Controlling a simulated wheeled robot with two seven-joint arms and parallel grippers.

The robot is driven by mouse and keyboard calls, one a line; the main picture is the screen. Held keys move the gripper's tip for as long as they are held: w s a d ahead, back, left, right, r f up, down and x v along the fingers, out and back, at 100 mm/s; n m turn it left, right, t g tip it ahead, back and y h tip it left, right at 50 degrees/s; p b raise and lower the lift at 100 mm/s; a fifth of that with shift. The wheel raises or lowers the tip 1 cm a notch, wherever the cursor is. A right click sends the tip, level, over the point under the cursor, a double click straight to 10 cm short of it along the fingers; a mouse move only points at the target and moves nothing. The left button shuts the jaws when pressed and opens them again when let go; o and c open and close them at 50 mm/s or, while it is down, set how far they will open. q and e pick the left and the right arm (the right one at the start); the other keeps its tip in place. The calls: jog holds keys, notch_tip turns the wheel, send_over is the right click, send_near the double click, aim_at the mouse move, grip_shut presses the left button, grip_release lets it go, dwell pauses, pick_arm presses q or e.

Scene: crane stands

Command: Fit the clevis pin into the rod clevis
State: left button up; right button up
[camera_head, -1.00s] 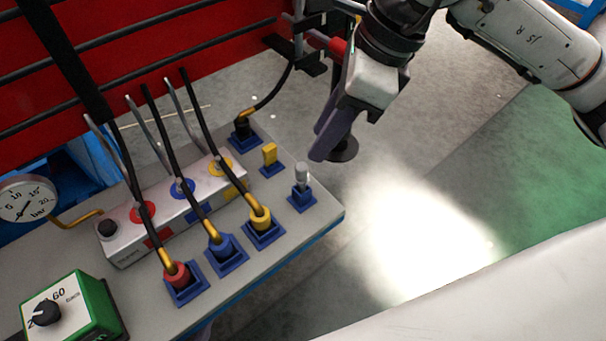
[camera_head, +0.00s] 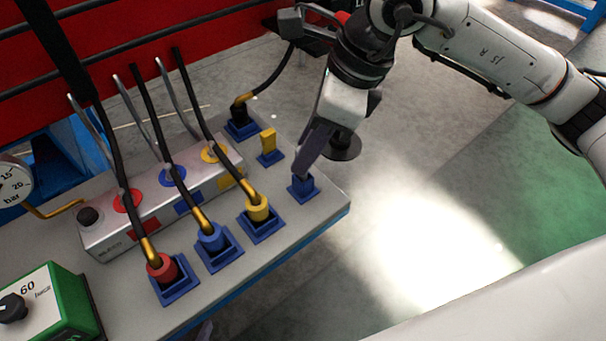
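My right gripper (camera_head: 308,165) reaches down from the top right, its dark fingers at a small blue holder (camera_head: 303,188) near the right end of the grey bench. The grey pin that stood in this holder is hidden behind the fingers, so I cannot tell whether they are open or shut on it. A small dark purple tip at the bottom edge, likely my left gripper (camera_head: 204,332), shows below the bench's front edge; its state is not visible. Grey metal parts (camera_head: 291,24) stand at the top, partly behind my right arm; I cannot make out the rod clevis for sure.
Red, blue and yellow plugs (camera_head: 259,209) with black cables sit in blue holders along the bench (camera_head: 275,247). A yellow piece (camera_head: 267,140) and a black plug (camera_head: 239,116) stand behind. A green dial box (camera_head: 62,310) and gauge (camera_head: 12,185) are left. The floor right is clear.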

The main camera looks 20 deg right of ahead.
jog(key=shift+c, duration=0.2)
grip_shut()
jog(key=shift+r, duration=0.15)
jog(key=shift+r+p, duration=2.1)
jog(key=shift+r, duration=1.3)
